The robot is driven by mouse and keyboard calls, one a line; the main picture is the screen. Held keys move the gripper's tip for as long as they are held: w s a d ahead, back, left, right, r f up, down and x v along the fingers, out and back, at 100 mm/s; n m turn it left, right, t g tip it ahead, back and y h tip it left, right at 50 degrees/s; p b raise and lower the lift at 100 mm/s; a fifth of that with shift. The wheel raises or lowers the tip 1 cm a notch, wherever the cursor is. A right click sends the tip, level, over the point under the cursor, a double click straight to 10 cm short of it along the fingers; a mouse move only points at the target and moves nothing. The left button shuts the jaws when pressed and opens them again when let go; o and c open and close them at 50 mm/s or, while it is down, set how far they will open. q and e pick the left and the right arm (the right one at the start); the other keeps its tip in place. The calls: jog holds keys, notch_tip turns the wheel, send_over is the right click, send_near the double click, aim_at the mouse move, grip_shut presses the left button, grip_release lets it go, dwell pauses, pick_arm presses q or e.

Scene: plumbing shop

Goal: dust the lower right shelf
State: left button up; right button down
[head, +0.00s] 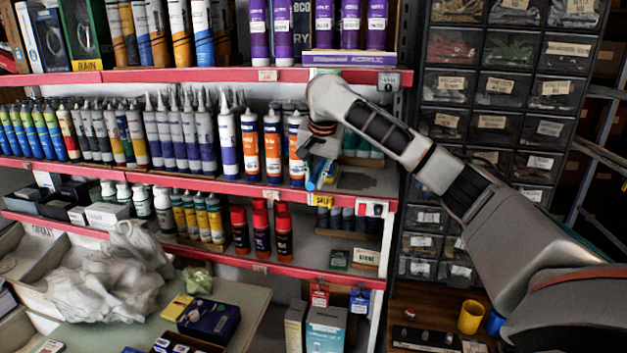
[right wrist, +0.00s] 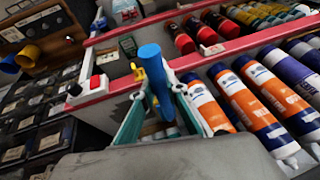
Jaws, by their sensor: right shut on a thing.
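My right gripper (head: 322,170) reaches in from the right to the right end of the middle red-edged shelf (head: 240,187). In the right wrist view the gripper (right wrist: 158,100) is shut on a blue cylindrical handle (right wrist: 152,62), its teal fingers on either side. My left gripper is not in view.
Orange-and-white tubes (head: 271,146) stand close left of my right gripper. A yellow tag (head: 322,201) hangs on the shelf edge below it. A drawer cabinet (head: 490,120) stands to the right. A crumpled white cloth (head: 110,275) lies at the lower left.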

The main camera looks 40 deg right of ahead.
jog(key=shift+s+d, duration=4.35)
jog(key=shift+s, duration=0.6)
jog(key=s+a+r, duration=0.3)
jog(key=s+a, duration=0.9)
jog(key=a, duration=0.2)
jog(key=shift+s+a, duration=0.15)
jog(key=shift+a, duration=0.2)
